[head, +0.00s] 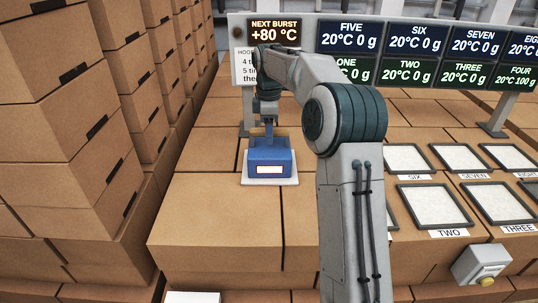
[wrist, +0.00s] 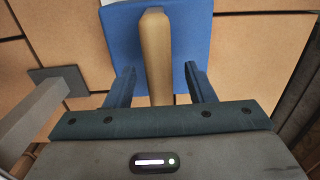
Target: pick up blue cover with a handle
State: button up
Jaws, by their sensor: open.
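The blue cover (head: 270,155) stands on a white plate (head: 287,181) on top of the cardboard boxes. A glowing white-orange panel is on its front. Its tan handle (wrist: 155,55) runs along its top in the wrist view, where the blue top (wrist: 120,40) also shows. My gripper (wrist: 158,80) is open, with one finger on each side of the handle and gaps between. In the head view my gripper (head: 266,125) is right above the cover. I cannot tell whether the fingertips touch the blue top.
Stacked cardboard boxes (head: 60,120) rise at the left. A sign board (head: 380,50) on posts stands behind the cover. Framed pads (head: 433,205) labelled with numbers lie at the right. A grey box with a yellow button (head: 480,264) sits at lower right. A post (wrist: 45,110) is left of my gripper.

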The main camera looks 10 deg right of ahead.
jog(key=shift+d+f, duration=0.1)
jog(key=shift+f, duration=0.65)
grip_shut()
dwell(0.8)
jog(key=shift+w+r, duration=0.1)
jog(key=shift+r, duration=0.1)
